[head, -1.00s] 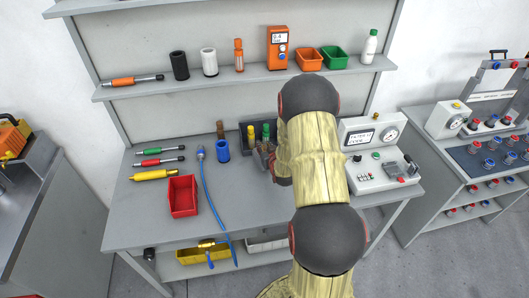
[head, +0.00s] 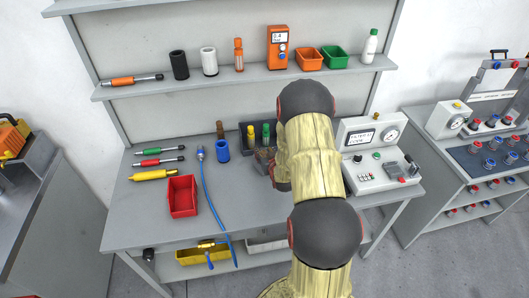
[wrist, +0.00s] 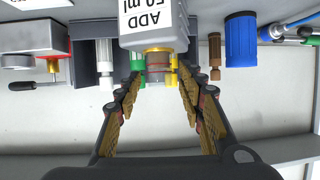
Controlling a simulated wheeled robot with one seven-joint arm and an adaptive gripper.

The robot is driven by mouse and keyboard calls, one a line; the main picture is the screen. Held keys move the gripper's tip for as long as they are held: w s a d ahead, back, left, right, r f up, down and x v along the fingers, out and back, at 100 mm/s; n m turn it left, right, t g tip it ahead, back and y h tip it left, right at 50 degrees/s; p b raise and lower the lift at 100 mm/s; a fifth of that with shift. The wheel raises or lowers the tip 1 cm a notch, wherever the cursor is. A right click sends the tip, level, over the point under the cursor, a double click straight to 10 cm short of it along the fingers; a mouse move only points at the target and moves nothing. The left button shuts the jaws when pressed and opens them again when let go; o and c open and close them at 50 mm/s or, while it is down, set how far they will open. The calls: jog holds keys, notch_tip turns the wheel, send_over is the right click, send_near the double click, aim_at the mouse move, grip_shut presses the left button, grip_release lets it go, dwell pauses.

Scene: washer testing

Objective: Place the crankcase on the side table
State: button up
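A grey block labelled "ADD 50 ml" (wrist: 152,22) fills the upper middle of the wrist view and ends in an amber-ringed neck. It may be the crankcase, but its whole shape is not shown. My gripper (wrist: 160,80) has its fingers apart on either side of this neck; contact cannot be made out. In the head view my gripper (head: 265,160) is over the workbench (head: 255,208), largely hidden behind my arm. A grey side bench (head: 50,222) stands at the left and another table (head: 440,178) at the right; which is the side table is unclear.
A red bin (head: 182,196) and a blue cable (head: 207,188) lie to the left. The shelf (head: 230,84) hangs behind.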

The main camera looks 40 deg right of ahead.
jog(key=shift+r, duration=0.1)
jog(key=shift+s+a+r, duration=0.1)
jog(key=shift+s+r, duration=0.05)
jog(key=shift+s, duration=0.05)
jog(key=p+v, duration=0.1)
jog(key=v, duration=1)
jog(key=a+r+n+g+y, duration=0.3)
jog(key=a+r, duration=1.5)
jog(key=r, duration=0.1)
jog(key=s+a+r+n+g+y, duration=0.1)
jog(key=s+a+r, duration=0.3)
jog(key=s+a, duration=0.4)
jog(key=s+a+r+n+g+y, duration=0.1)
jog(key=s+a+r+g+y, duration=0.1)
jog(key=s+a, duration=0.6)
jog(key=s+r, duration=0.1)
jog(key=s, duration=0.3)
jog(key=shift+r+g, duration=0.3)
jog(key=shift+r, duration=0.1)
jog(key=shift+s, duration=0.15)
